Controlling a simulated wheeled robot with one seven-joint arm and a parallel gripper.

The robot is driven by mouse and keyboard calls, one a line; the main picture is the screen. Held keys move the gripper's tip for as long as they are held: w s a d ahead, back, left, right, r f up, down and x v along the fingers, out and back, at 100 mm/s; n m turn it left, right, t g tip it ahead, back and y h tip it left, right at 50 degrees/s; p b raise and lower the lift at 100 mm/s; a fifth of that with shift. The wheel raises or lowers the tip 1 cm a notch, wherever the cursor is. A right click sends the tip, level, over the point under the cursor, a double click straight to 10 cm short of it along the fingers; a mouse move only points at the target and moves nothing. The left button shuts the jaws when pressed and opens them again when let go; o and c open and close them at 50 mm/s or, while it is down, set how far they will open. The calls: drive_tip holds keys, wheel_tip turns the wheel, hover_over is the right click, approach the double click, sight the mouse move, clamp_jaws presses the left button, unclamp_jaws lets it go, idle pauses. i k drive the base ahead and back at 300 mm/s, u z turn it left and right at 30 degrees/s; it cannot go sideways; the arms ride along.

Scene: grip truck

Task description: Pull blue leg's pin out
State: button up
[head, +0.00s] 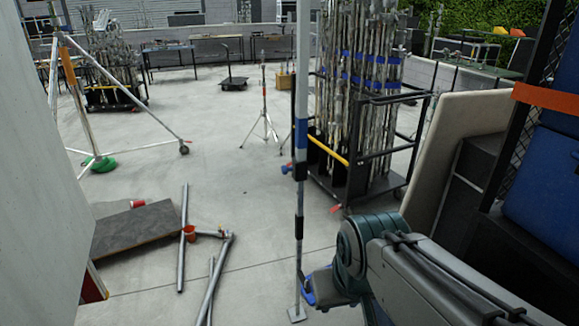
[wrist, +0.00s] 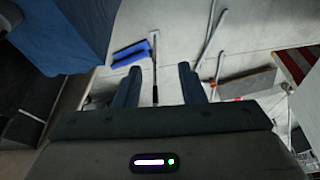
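A tall upright pole (head: 300,200) with a blue band and black collars stands on a small flat foot (head: 297,314) in the head view. Which part is the blue leg's pin is too small to tell. My gripper (head: 308,290) is low beside the pole, near its foot; the arm partly hides this area. In the wrist view my gripper (wrist: 160,84) has its two fingers spread apart. A thin pole (wrist: 154,68) shows in the gap between them, nearer the left finger. I cannot tell whether it is touched. A bright blue piece (wrist: 132,53) lies just left of that pole.
A black cart (head: 357,185) full of metal stands is behind the pole. Loose grey pipes (head: 212,285) and a dark board (head: 137,238) lie on the floor to the left. Blue cases (head: 543,180) and a pale panel (head: 455,150) crowd the right. Open concrete lies mid-left.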

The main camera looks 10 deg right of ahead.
sight(285, 169)
drive_tip(key=i, duration=0.9)
drive_tip(key=k, duration=0.5)
drive_tip(key=u, duration=0.55)
drive_tip(key=i, duration=1)
drive_tip(key=z, duration=0.35)
